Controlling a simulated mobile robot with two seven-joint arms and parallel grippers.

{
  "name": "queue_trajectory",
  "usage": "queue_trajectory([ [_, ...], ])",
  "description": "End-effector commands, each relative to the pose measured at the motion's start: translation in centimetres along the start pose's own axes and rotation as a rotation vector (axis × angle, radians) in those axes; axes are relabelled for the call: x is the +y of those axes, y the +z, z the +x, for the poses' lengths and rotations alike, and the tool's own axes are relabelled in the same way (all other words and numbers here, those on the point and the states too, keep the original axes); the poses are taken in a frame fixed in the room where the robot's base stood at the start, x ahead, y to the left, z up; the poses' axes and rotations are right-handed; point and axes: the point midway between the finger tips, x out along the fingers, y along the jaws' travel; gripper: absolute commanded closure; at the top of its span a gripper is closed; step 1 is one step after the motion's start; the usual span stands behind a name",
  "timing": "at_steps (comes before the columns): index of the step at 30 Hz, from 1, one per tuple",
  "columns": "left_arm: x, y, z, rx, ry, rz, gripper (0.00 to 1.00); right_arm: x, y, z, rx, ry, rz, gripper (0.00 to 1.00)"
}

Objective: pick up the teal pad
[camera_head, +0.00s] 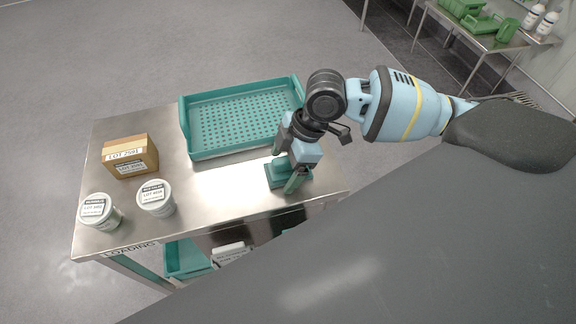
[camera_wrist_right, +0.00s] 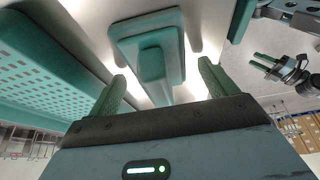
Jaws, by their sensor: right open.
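The teal pad (camera_head: 275,174) lies on the steel table near its right end, just in front of the teal tray. It is a flat block with a raised grip on top, which shows in the right wrist view (camera_wrist_right: 150,62). My right gripper (camera_head: 286,168) is low over the pad, pointing down. In the right wrist view its green fingers (camera_wrist_right: 161,72) are apart and empty, one on each side of the raised grip. I cannot tell whether they touch it. My left gripper (camera_wrist_right: 262,63) seems to show small at the right wrist view's right edge; its opening is unclear.
The steel table (camera_head: 225,187) also holds an empty perforated teal tray (camera_head: 186,130) behind the pad, a cardboard box (camera_head: 130,156) and two white tubs (camera_head: 156,198) (camera_head: 100,212) at the left. A lower shelf holds another teal tray (camera_head: 187,262). The table's middle is clear.

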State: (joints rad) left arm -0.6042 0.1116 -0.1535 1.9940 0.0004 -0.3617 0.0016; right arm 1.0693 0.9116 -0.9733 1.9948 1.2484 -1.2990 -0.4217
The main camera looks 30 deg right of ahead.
Motion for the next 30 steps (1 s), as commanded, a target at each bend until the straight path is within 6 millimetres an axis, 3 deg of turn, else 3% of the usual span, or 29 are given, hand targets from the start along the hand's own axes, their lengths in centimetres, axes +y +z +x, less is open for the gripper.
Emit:
queue_trajectory([
  [2, 0.0, 0.0, 0.0, 0.001, 0.000, 0.000, 0.64, 0.0, 0.0, 0.0, 0.000, 0.000, 0.000, 0.17],
  [13, 0.0, 0.0, 0.0, 0.000, 0.000, 0.000, 0.64, 0.0, 0.0, -0.1, 0.000, 0.000, 0.000, 0.64],
  [23, 0.0, 0.0, 0.0, 0.000, 0.000, 0.000, 0.64, 0.0, -0.1, -0.4, 0.001, 0.001, -0.001, 0.64],
  [30, 0.0, -0.2, 0.0, 0.003, -0.001, 0.000, 0.64, 0.1, -1.0, -2.4, 0.003, 0.002, 0.000, 0.64],
])
